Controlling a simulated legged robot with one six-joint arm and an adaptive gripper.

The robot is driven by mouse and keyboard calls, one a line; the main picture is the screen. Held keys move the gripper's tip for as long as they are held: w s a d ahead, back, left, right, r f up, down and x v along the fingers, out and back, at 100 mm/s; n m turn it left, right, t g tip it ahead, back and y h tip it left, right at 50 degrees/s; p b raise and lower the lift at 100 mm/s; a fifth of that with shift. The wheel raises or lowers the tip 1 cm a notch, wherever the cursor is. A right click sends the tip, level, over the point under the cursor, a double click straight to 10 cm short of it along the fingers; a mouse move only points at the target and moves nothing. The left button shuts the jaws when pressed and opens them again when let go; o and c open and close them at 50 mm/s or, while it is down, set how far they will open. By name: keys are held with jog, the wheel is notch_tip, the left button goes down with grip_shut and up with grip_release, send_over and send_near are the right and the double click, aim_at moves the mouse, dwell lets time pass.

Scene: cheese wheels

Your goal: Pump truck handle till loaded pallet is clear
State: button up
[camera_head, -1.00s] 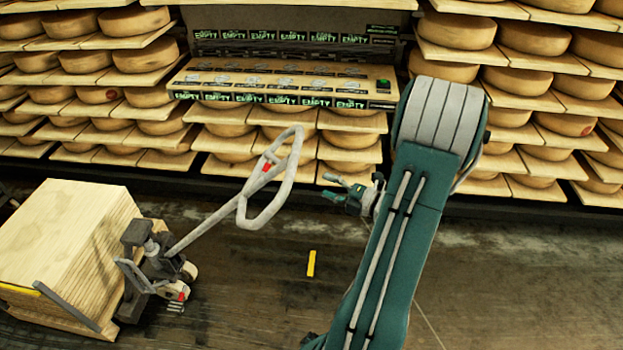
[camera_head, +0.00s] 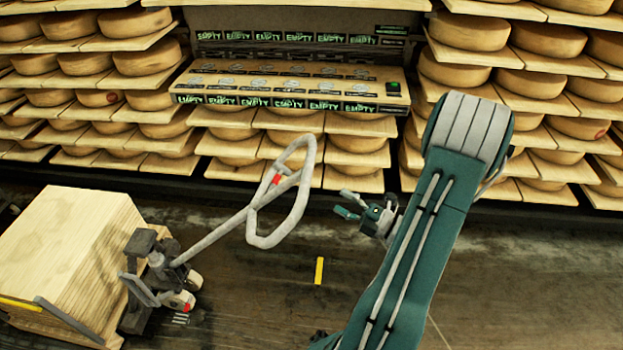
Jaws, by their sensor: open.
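The pallet truck (camera_head: 165,262) stands at the lower left. Its grey handle (camera_head: 252,218) leans up and to the right and ends in a loop with a red part. My green arm hides part of the gripper's wrist.
Shelves of cheese wheels (camera_head: 540,85) line the back on both sides. Between them is a panel (camera_head: 290,85) with several "EMPTY" labels. A yellow floor mark (camera_head: 319,270) lies below my gripper. The dark floor around it is free.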

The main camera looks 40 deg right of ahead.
aim_at(305, 186)
jog(key=x, duration=0.6)
jog(key=a+x, duration=0.1)
jog(key=x, duration=0.2)
jog(key=shift+s+r, duration=0.1)
jog(key=shift+s, duration=0.1)
jog(key=shift+w+d, duration=0.2)
jog(key=shift+w, duration=0.4)
jog(key=shift+a, duration=0.1)
jog(key=shift+a, duration=0.1)
grip_shut()
